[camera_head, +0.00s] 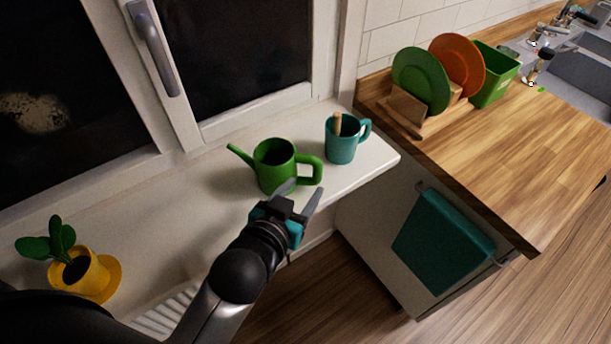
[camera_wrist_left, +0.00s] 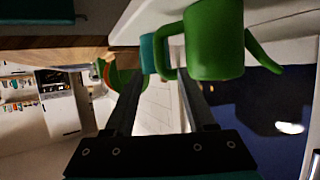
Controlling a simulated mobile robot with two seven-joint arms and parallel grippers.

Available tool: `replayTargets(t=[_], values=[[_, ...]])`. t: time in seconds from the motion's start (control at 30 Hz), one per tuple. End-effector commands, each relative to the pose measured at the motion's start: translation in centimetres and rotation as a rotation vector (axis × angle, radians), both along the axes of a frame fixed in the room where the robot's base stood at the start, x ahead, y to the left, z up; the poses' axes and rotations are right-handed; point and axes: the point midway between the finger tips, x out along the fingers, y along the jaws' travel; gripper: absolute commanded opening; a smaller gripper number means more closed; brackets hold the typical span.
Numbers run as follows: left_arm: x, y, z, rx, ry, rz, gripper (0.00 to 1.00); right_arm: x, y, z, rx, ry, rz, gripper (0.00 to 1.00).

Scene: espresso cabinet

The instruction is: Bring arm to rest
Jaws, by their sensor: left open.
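My left gripper (camera_head: 298,196) reaches in over the front edge of the white window sill (camera_head: 365,177). Its two fingers are apart, and they also show in the left wrist view (camera_wrist_left: 160,92). A green watering can (camera_head: 272,166) stands upright on the sill just beyond the fingers, with its handle to the right. In the left wrist view the can (camera_wrist_left: 214,40) and its handle appear ahead of the fingers; I cannot tell whether they touch. No object is clearly held between the fingers. My right gripper is not in view.
A teal mug (camera_head: 341,148) with a wooden stick in it stands right of the can. A yellow pot (camera_head: 88,276) with a plant is at the left. The wooden counter (camera_head: 500,140) holds a plate rack and green bin (camera_head: 494,76). A teal towel (camera_head: 440,243) hangs below.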

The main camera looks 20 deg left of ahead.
Motion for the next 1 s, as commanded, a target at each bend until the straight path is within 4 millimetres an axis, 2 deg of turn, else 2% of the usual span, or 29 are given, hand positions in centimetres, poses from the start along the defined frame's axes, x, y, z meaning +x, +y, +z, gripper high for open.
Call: replayTargets(t=[0.27, 0.47, 0.7, 1.0], values=[[-0.1, 0.1, -0.1, 0.002, 0.010, 0.002, 0.56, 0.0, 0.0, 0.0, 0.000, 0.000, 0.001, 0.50], [-1.9, 1.3, -2.1, 0.028, 0.160, 0.019, 0.56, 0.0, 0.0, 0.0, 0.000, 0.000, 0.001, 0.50], [-7.1, 3.0, -5.3, 0.076, 0.483, 0.013, 0.56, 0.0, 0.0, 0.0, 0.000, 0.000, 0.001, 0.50], [-13.8, 3.9, -6.9, 0.120, 0.803, -0.045, 0.56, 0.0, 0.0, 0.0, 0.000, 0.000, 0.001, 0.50]])
